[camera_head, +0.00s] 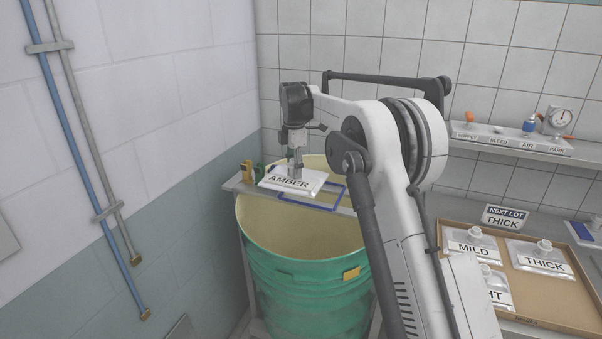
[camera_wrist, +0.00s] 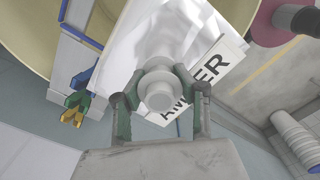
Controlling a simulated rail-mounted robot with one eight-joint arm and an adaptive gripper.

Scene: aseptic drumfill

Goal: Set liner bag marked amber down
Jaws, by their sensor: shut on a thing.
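The liner bag marked AMBER (camera_head: 291,180) is a flat white pack with a black-lettered label. In the head view it is at the shelf across the drum, level with a blue outlined frame (camera_head: 309,206); I cannot tell whether it touches the shelf. My gripper (camera_head: 296,158) points down and is shut on the bag's spout. In the wrist view the fingers (camera_wrist: 160,108) close around the pale round spout (camera_wrist: 159,92), and the AMBER label (camera_wrist: 205,80) shows behind it. The bag hides part of the blue frame.
A green drum (camera_head: 305,290) with a cream inside stands below the shelf (camera_head: 235,186). Yellow and green clips (camera_head: 248,172) sit at the shelf's left end. At right, a cardboard tray (camera_head: 556,296) holds bags marked MILD and THICK and a partly hidden one. A NEXT LOT THICK sign (camera_head: 505,217) stands behind.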

